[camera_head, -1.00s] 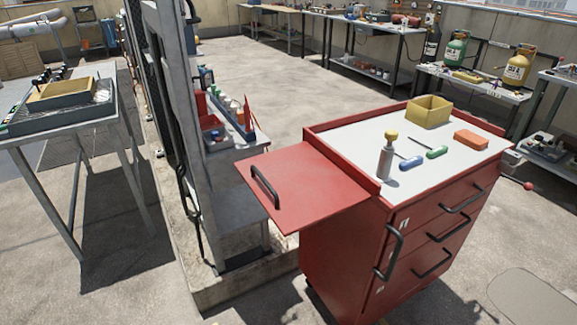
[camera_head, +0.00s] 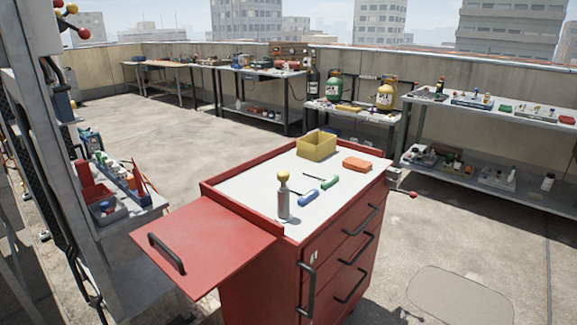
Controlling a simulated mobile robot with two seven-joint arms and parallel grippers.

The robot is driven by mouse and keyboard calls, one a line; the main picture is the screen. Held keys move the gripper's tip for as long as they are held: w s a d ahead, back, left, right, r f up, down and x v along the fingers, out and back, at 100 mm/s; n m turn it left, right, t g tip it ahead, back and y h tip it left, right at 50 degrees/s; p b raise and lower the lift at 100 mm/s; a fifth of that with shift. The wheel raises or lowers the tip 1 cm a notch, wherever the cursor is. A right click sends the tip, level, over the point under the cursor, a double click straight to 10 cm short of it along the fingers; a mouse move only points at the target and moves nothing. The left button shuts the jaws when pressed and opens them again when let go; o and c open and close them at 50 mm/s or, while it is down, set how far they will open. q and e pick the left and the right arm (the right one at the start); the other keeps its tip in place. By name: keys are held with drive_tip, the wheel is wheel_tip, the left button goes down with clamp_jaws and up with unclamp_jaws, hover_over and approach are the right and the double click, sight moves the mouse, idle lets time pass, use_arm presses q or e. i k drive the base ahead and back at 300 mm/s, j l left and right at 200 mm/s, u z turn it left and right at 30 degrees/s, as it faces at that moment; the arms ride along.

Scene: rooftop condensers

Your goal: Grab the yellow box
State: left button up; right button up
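An open-topped yellow box (camera_head: 316,147) stands upright at the far side of the white top of a red tool cart (camera_head: 235,174). An orange-red block (camera_head: 357,164) lies to its right. Two screwdrivers, one with a green handle (camera_head: 329,181) and one with a blue handle (camera_head: 308,197), lie in front of it. A grey bottle with a yellow top (camera_head: 284,200) stands near the cart's front edge. Neither of my grippers shows in the head view, and nothing touches the box.
A red side shelf (camera_head: 205,238) with a black handle sticks out left of the cart. A metal frame (camera_head: 85,190) and a shelf with small bins stand at the left. Workbenches (camera_head: 255,73) line the back wall. Open concrete floor lies behind the cart and at its right.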

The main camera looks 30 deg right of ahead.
sight(315, 146)
drive_tip(key=z, duration=0.8)
drive_tip(key=i+l+z, duration=0.2)
drive_tip(key=l, duration=0.25)
drive_tip(key=i+l+z, duration=0.1)
drive_tip(key=l+z, duration=0.15)
drive_tip(key=l, duration=0.2)
drive_tip(key=i+l+z, duration=0.2)
drive_tip(key=l, duration=0.2)
drive_tip(key=i+l+z, duration=0.65)
drive_tip(key=i, duration=0.3)
drive_tip(key=i+l+z, duration=0.15)
drive_tip(key=i, duration=0.2)
drive_tip(key=i+u, duration=0.1)
drive_tip(key=i, duration=0.6)
drive_tip(key=i+l+u, duration=0.1)
drive_tip(key=i, duration=0.6)
drive_tip(key=i+u, duration=0.45)
drive_tip(key=i+l+u, duration=0.2)
drive_tip(key=i+u, duration=0.25)
drive_tip(key=i, duration=0.15)
drive_tip(key=i+u, duration=0.2)
drive_tip(key=u, duration=0.25)
drive_tip(key=i+u, duration=0.25)
drive_tip(key=u, duration=0.2)
drive_tip(key=i+l+u, duration=0.15)
drive_tip(key=u, duration=0.3)
